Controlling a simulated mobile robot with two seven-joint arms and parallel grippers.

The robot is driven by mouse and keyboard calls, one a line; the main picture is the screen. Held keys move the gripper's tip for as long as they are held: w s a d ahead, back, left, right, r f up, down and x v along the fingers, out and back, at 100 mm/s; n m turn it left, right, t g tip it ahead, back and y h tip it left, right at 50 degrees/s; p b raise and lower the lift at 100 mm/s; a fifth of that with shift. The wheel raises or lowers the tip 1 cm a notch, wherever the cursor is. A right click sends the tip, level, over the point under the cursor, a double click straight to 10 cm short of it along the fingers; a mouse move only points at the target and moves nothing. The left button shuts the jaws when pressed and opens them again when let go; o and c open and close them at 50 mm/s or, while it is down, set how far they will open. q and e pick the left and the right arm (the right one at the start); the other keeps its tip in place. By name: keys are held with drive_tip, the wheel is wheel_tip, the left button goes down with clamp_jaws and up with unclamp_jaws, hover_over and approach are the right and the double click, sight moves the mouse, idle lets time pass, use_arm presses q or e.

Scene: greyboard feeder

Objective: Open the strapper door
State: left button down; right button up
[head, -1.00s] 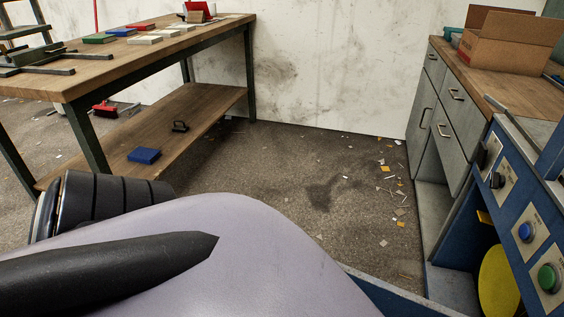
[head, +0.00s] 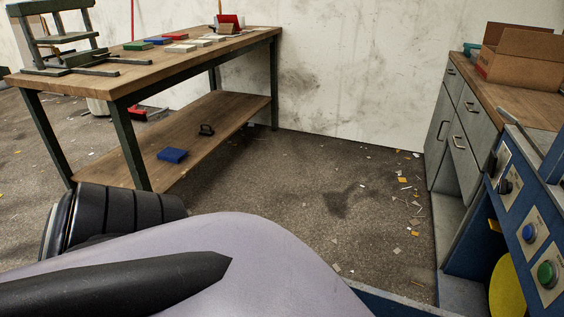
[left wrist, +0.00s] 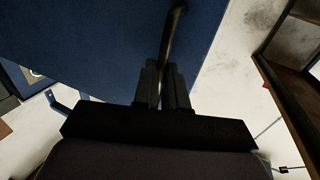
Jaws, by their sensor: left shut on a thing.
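The strapper is the blue machine at the right edge of the head view, with a control panel (head: 527,232) of knobs and buttons. Below the panel a yellow round part (head: 507,288) shows inside an opening. A blue panel, which looks like the strapper door (left wrist: 100,40), fills much of the left wrist view. My left gripper (left wrist: 167,75) is shut on a thin dark bar handle (left wrist: 173,35) in front of that panel. In the head view my own arm covers the lower left and hides this gripper. My right gripper is not in view.
A wooden workbench (head: 115,83) with a lower shelf stands at the left. Grey drawer cabinets (head: 467,140) with a wooden top (head: 505,97) and an open cardboard box (head: 520,58) stand at the right. The floor between them is open, with paper scraps.

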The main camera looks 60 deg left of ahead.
use_arm(q)
drive_tip(key=shift+d, duration=0.4)
drive_tip(key=c, duration=1.2)
unclamp_jaws()
drive_tip(key=shift+s+a, duration=0.1)
